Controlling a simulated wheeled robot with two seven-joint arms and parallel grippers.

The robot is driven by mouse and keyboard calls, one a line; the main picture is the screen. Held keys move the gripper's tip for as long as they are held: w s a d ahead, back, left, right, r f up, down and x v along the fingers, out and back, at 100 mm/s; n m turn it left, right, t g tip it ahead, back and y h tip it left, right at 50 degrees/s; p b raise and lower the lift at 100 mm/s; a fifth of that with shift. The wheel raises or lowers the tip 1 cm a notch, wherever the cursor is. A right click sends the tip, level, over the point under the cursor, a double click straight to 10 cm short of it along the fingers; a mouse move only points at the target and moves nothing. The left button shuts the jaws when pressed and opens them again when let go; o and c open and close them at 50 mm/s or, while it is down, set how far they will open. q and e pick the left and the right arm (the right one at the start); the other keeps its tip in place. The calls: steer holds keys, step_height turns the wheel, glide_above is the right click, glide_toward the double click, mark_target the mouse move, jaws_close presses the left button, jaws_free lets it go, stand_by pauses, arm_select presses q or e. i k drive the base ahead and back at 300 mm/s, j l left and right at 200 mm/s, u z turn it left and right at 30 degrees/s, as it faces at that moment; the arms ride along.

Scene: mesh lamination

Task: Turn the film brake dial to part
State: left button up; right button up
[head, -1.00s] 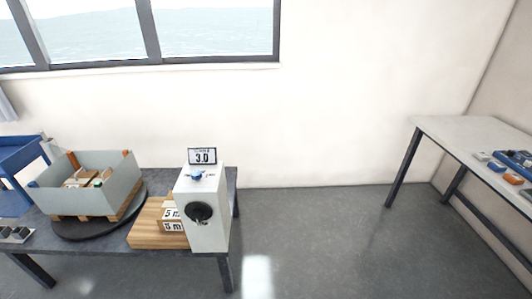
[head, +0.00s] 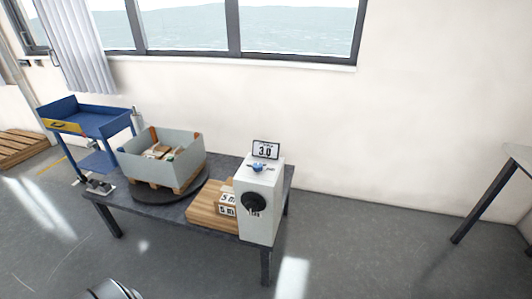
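The film brake unit appears to be the white box (head: 260,206) standing at the right end of the dark table. A blue dial (head: 257,168) sits on its top, and a small display (head: 265,150) reading 3.0 stands behind the dial. A round black part (head: 254,203) is on the box's front face. The dial's markings are too small to read. Neither gripper shows in the head view.
The dark table (head: 168,213) also bears a wooden board (head: 205,205) with 5 m labels and a grey open box (head: 150,168) on a round black turntable. A blue cart (head: 85,118) stands at left. Another table (head: 522,156) is at right. Open floor lies in front.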

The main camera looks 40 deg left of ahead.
mark_target(257, 167)
steer(key=u, duration=1.75)
